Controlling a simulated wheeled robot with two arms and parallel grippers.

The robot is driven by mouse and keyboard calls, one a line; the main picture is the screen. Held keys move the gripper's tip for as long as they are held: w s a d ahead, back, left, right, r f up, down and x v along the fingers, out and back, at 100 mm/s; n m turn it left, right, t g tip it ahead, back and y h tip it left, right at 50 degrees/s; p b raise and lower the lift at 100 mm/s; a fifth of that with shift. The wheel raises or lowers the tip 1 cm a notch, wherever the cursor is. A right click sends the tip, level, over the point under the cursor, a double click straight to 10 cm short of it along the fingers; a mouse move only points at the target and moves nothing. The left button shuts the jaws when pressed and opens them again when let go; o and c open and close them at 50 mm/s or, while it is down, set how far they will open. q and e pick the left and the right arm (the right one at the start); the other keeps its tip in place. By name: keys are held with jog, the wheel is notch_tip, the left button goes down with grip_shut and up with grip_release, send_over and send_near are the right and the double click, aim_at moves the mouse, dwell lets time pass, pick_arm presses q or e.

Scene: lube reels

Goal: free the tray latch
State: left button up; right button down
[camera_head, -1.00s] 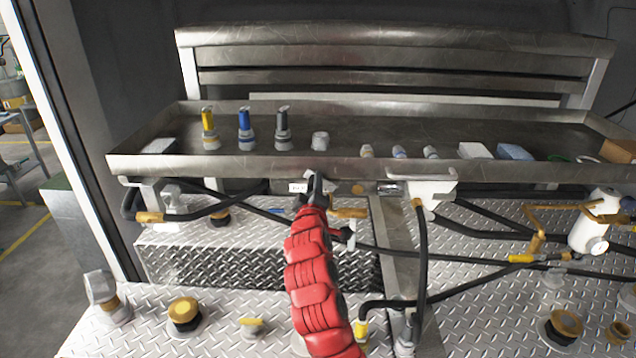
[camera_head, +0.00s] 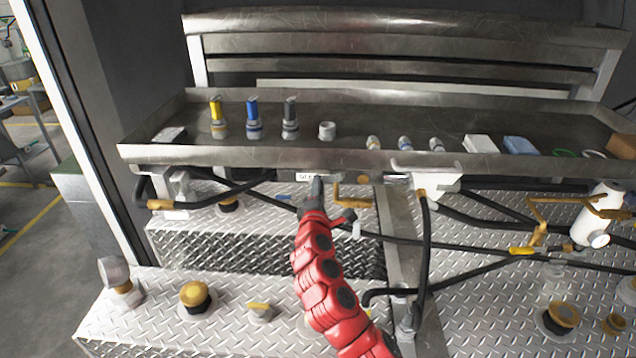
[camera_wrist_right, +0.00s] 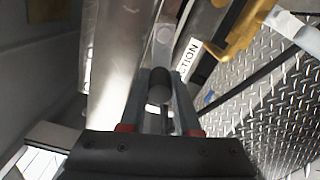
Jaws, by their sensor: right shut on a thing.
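The metal tray (camera_head: 230,157) runs across the back in the head view. My right gripper (camera_head: 318,186) is at its front edge, just under the lip, partly over a small white label (camera_head: 303,176). In the right wrist view my gripper (camera_wrist_right: 160,80) is shut on a grey rounded knob (camera_wrist_right: 159,92), which looks like the tray latch. The knob sits between both fingers. How it joins the tray is hidden. My left gripper is in neither current view.
Yellow, blue and grey nozzles (camera_head: 253,121) stand on the tray, with caps and boxes to the right. A brass handle (camera_head: 352,200) hangs close to the right of my gripper. Black hoses (camera_head: 425,250) cross below. Diamond-plate steps (camera_head: 170,320) with knobs lie in front.

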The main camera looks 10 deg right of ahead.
jog(key=shift+f+n, duration=0.15)
jog(key=shift+n, duration=0.25)
jog(key=shift+f, duration=0.1)
jog(key=c, duration=0.6)
grip_release()
jog(key=shift+s, duration=0.1)
jog(key=b+v, duration=0.2)
jog(key=v, duration=1.5)
jog(key=shift+s+b, duration=0.15)
jog(key=shift+b, duration=0.15)
